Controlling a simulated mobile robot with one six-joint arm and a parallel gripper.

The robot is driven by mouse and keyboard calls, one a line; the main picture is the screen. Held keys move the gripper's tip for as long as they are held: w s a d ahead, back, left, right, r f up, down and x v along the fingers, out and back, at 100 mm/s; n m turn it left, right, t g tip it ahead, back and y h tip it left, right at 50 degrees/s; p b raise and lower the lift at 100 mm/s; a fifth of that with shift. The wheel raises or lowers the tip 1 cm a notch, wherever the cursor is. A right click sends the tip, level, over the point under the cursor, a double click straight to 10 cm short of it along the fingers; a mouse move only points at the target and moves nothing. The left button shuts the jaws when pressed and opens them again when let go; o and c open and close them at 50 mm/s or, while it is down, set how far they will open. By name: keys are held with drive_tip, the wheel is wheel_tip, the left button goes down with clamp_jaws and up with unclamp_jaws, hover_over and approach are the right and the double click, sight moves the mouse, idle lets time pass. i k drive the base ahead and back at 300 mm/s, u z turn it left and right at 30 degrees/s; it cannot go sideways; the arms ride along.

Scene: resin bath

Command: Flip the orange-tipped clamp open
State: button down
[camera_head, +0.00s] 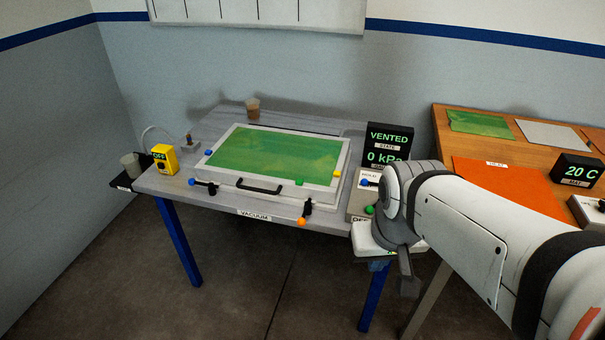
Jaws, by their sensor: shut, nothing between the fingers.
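The orange-tipped clamp (303,215) sits at the front right edge of the white-framed vacuum box (233,190). Its black lever points down and forward, with the orange tip over the table's front edge. A second clamp with a blue tip (198,184) is at the front left of the box. My gripper (408,286) hangs right of the orange-tipped clamp, past the table's front edge, apart from it. It is shut and empty. My arm hides part of the table's right end.
A black handle (260,187) sticks out from the box front between the clamps. A display (387,146) reading VENTED, 0 kPa stands right of the box. A yellow switch box (164,160) is at left. The floor in front is clear.

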sight(301, 221)
drive_tip(key=z, duration=0.1)
drive_tip(key=k, duration=0.35)
drive_tip(key=u, duration=0.3)
drive_tip(key=i, duration=1)
drive_tip(key=z, duration=0.9)
drive_tip(key=k, duration=1)
drive_tip(key=u, duration=0.5)
drive_tip(key=i, duration=1)
drive_tip(key=u, duration=0.05)
